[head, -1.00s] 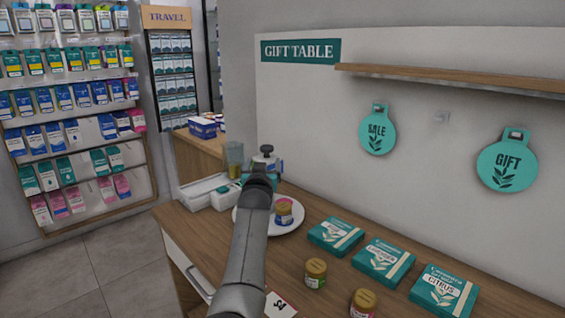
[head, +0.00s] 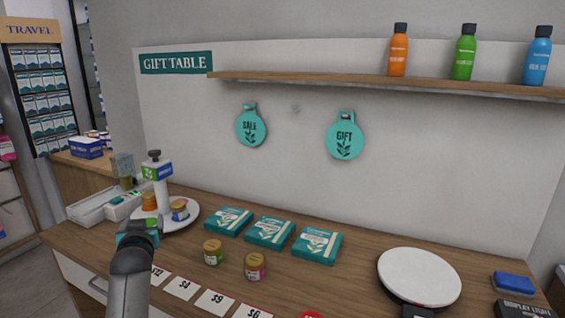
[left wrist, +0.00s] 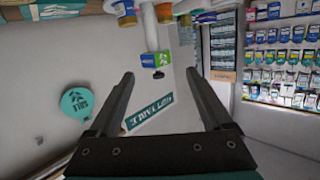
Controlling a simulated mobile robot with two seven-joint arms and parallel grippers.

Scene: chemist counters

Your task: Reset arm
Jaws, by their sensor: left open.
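My left gripper (head: 140,230) is near the front left of the wooden counter, in front of a round white plate (head: 187,221) in the head view. In the left wrist view my left gripper (left wrist: 163,80) has its two fingers wide apart with nothing between them. A white pump bottle (head: 157,181) with a green and blue label, an orange jar (head: 149,201) and a blue-banded jar (head: 180,210) stand at the plate. The bottle also shows, inverted, in the left wrist view (left wrist: 154,60). My right gripper is not in view.
Teal boxes (head: 269,232) and two gold-lidded jars (head: 213,252) (head: 255,267) sit mid-counter, with price cards (head: 215,301) in front. A round white disc (head: 419,277) is at the right. A shelf (head: 380,84) with three bottles runs along the wall.

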